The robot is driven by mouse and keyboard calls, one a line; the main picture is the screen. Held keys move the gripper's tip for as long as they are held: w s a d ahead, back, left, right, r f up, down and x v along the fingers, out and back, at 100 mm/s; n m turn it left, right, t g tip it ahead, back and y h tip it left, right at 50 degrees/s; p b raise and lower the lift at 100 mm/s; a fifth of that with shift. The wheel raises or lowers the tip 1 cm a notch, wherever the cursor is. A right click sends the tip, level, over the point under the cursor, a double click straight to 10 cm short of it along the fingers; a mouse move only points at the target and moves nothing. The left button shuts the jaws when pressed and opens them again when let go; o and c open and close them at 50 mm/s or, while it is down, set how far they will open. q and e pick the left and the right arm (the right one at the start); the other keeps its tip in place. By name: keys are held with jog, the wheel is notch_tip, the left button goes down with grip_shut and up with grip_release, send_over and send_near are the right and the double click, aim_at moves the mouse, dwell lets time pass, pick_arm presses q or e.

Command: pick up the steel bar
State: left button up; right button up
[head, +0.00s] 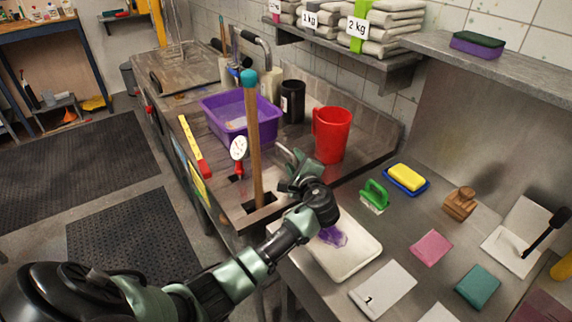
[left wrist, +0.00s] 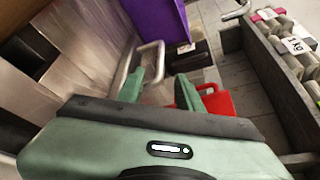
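A bent, light grey metal bar, which I take for the steel bar (head: 284,151), shows just past my left gripper in the head view, at the worktop near the wooden stick. In the left wrist view the bar (left wrist: 153,46) is U-shaped, with one leg between the fingers and the other passing behind the left finger. My left gripper (head: 299,164) reaches over the worktop. Its two green fingers (left wrist: 158,88) are apart, and I cannot tell whether they touch the bar. Much of the bar is hidden by the gripper. My right gripper is not in view.
A wooden stick (head: 253,140) stands upright left of my gripper. A red jug (head: 331,135), purple basin (head: 232,112) and black canister (head: 293,101) stand behind. Below my wrist is a white tray (head: 352,260) with a purple smear. A green brush (head: 374,197) lies to the right.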

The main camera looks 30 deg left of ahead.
aim_at(286, 151)
pick_arm(q)
jog(key=shift+w+a+b, duration=0.15)
jog(key=shift+a+b, duration=0.35)
jog(key=shift+w+a+b, duration=0.15)
jog(key=shift+a+b, duration=0.35)
jog(key=b+x, duration=0.1)
jog(key=x, duration=0.1)
jog(key=b+x, duration=0.2)
jog(key=shift+s+a+f, duration=0.1)
jog(key=shift+s+f, duration=0.1)
jog(key=shift+f, duration=0.1)
jog(key=shift+w+a, duration=0.2)
jog(key=shift+r, duration=0.3)
jog(key=shift+c, duration=0.9)
grip_shut()
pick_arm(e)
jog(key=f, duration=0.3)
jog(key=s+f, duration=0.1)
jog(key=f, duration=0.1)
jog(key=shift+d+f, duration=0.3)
pick_arm(q)
jog(key=shift+s+f, duration=0.1)
jog(key=shift+f, duration=0.15)
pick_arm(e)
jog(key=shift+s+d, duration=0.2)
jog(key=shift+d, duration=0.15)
pick_arm(q)
jog(key=shift+f, duration=0.1)
